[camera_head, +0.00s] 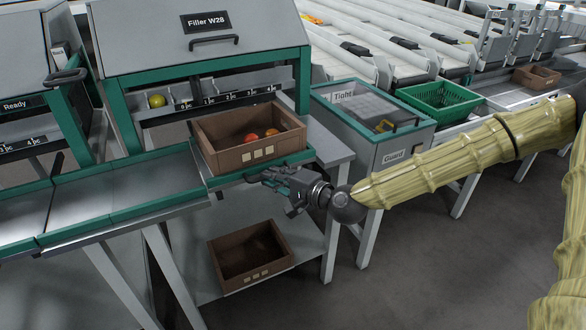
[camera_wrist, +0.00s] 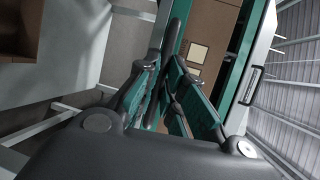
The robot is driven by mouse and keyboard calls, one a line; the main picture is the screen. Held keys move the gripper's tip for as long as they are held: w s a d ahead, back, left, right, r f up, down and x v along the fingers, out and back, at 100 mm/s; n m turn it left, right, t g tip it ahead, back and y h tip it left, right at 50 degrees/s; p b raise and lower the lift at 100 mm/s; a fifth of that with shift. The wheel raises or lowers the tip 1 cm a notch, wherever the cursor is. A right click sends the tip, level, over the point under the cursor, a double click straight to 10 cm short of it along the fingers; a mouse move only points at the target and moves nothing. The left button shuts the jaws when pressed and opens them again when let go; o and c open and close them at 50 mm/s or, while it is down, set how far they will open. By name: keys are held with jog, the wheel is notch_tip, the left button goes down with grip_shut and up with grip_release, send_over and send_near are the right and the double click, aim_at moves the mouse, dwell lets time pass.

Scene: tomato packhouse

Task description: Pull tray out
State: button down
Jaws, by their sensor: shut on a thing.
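The tray (camera_head: 298,158) is a flat pan with a green rim under the Filler W28 machine, and it bears a brown crate (camera_head: 222,158) with red and orange tomatoes inside. The fingers hide the exact contact.
A second brown crate (camera_head: 222,272) sits on the lower shelf. An empty green-edged tray (camera_head: 150,190) is at the left. The Filler W28 housing (camera_head: 200,40) stands behind. A grey bin (camera_head: 372,120) and a green basket (camera_head: 438,97) are at the right. The floor in front is clear.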

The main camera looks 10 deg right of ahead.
jog(key=shift+s+d, duration=0.15)
jog(key=shift+s, duration=0.5)
jog(key=c, duration=1.5)
grip_release()
jog(key=shift+s+d, duration=0.1)
jog(key=shift+v, duration=5.9)
